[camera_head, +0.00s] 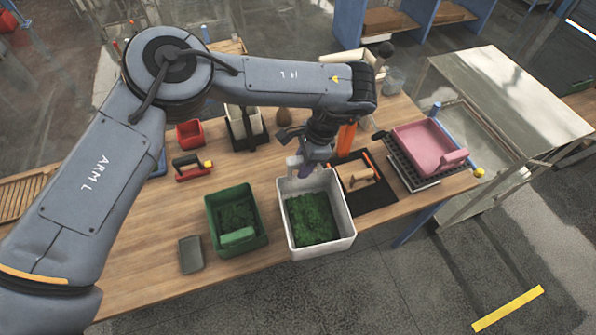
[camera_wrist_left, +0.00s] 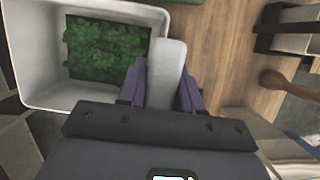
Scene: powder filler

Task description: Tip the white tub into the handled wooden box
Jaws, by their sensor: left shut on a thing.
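The white tub (camera_head: 345,228) stands at the front edge of the wooden table, with green leafy-looking stuff inside. It looks upright; I cannot tell if it touches the table. My left gripper (camera_head: 306,170) is at its back rim, shut on the tub's pale handle. In the left wrist view the handle lies between the purple fingers of my left gripper (camera_wrist_left: 163,92), and the white tub (camera_wrist_left: 35,60) is at upper left. I cannot make out a handled wooden box for certain. My right gripper is not in view.
A green box (camera_head: 212,222) with green stuff stands left of the tub. A dark mat (camera_head: 375,197) with an orange-and-wood tool lies right. A pink box (camera_head: 415,140) sits on a black rack farther right. A grey dish (camera_head: 190,254) lies at front left.

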